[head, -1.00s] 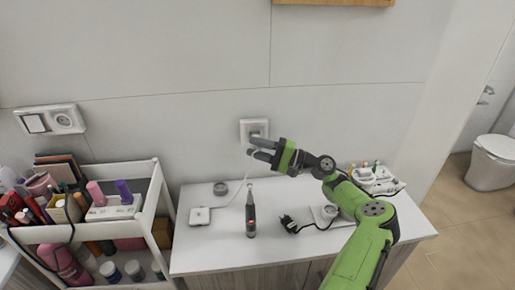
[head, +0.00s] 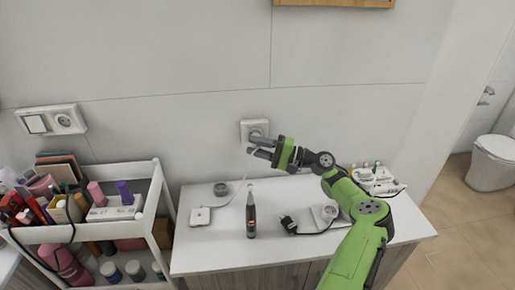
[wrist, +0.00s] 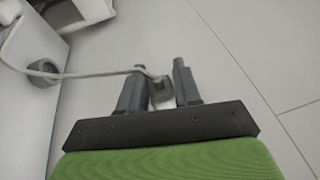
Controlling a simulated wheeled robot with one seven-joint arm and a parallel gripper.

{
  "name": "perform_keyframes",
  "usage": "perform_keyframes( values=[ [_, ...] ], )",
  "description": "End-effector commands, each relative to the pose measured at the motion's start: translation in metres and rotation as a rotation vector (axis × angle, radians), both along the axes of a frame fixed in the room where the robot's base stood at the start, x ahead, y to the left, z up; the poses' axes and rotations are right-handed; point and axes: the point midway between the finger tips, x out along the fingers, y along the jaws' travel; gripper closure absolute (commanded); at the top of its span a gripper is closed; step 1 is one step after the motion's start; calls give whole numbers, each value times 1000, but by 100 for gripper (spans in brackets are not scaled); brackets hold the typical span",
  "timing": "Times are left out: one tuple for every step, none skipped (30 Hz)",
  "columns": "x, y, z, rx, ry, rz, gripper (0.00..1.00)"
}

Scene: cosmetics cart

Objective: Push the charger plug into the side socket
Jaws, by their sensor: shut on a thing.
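The charger plug (wrist: 161,88) is a small grey body on a pale cable, held between my gripper's fingers (wrist: 160,82) in the wrist view. In the head view my gripper (head: 258,147) is shut right at the lower right of a white wall socket (head: 246,127), partly covering it. Whether the plug touches or enters that socket cannot be told. The pale cable (head: 241,184) hangs from the gripper to a white square charger base (head: 200,215) on the countertop. Another white wall plate with a switch and a round socket (head: 65,121) is at the far left.
A white cart (head: 150,215) full of cosmetics stands at left.

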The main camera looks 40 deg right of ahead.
Motion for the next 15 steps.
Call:
perform_keyframes(
  values=[
    [1, -1, 0, 0, -1, -1, 100],
    [2, -1, 0, 1, -1, -1, 100],
    [3, -2, 0, 1, -1, -1, 100],
    [3, -2, 0, 1, -1, -2, 100],
    [4, -3, 0, 1, -1, -2, 100],
    [5, -4, 0, 1, 0, -3, 100],
    [5, -4, 0, 1, -1, -2, 100],
    [6, -4, 0, 1, 1, -2, 100],
    [7, -5, -1, 1, 1, -1, 100],
    [7, -5, -1, 0, 0, -1, 100],
    [8, -6, -1, 1, -1, -1, 100],
    [9, -6, 0, 1, -1, -1, 100],
    [10, -7, 0, 1, -1, -1, 100],
    [10, -7, 0, 1, -1, -2, 100],
    [11, -8, 0, 0, -1, -2, 100]
  ],
)
